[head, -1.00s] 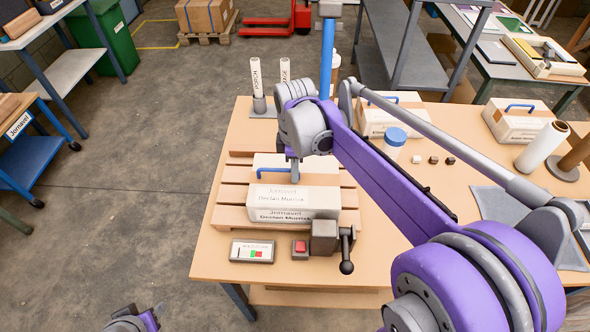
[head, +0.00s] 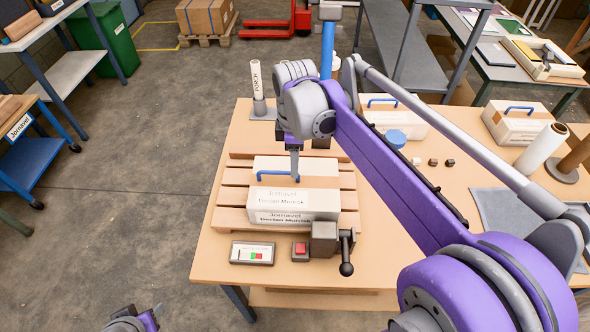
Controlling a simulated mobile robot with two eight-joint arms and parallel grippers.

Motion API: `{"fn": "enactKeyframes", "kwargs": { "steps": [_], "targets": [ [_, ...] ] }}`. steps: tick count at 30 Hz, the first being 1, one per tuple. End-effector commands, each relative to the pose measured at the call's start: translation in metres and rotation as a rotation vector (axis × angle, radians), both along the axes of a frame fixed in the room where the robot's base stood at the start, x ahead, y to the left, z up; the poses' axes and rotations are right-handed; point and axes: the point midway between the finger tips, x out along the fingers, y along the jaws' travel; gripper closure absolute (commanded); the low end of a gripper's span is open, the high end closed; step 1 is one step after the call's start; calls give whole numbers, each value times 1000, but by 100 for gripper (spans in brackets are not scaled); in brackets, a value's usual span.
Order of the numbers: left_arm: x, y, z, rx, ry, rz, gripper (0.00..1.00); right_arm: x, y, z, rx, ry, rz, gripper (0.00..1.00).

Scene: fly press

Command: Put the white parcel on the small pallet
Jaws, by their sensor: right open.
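The white parcel (head: 272,198) with a blue handle, a tan band and printed name labels rests on the small slatted pallet (head: 232,217) on the near left of the workbench. My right gripper (head: 294,178) is open, pointing down at the right end of the blue handle (head: 275,175). Its fingers overlap the parcel in the picture, and I cannot tell whether they touch it. No grip on the handle shows. My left gripper (head: 155,312) is only partly in view at the bottom left, away from the bench; its jaws are unclear.
Two similar white boxes with blue handles (head: 384,108) (head: 518,116) stand farther back on the bench. A control box (head: 252,252), red button (head: 300,250) and clamp with lever (head: 325,240) lie before the pallet. My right arm crosses above the bench, hiding part of it.

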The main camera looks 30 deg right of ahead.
Motion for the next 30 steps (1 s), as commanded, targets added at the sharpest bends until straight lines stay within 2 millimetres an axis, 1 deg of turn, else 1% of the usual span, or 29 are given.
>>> {"fn": "enactKeyframes", "kwargs": {
  "steps": [1, 6, 9, 12, 16, 30],
  "targets": [
    [1, 0, 2, 0, -2, 0, 50, 0, 0, 13, -1, -1, 0, 57],
    [2, 0, 5, 0, -5, 0, 50, 0, 0, 48, -1, -1, 0, 57],
    [3, 0, 7, 0, -6, 0, 50, 0, 0, 62, -1, -1, 0, 57],
    [3, 0, 7, 0, -6, 0, 50, 0, 0, 71, 0, 0, 0, 57],
    [3, 0, 7, 0, -7, 0, 50, 0, 0, 75, 0, 0, 0, 57],
    [3, 0, 7, 0, -6, 0, 50, 0, 0, 75, 0, 0, 0, 57]
  ]
}}
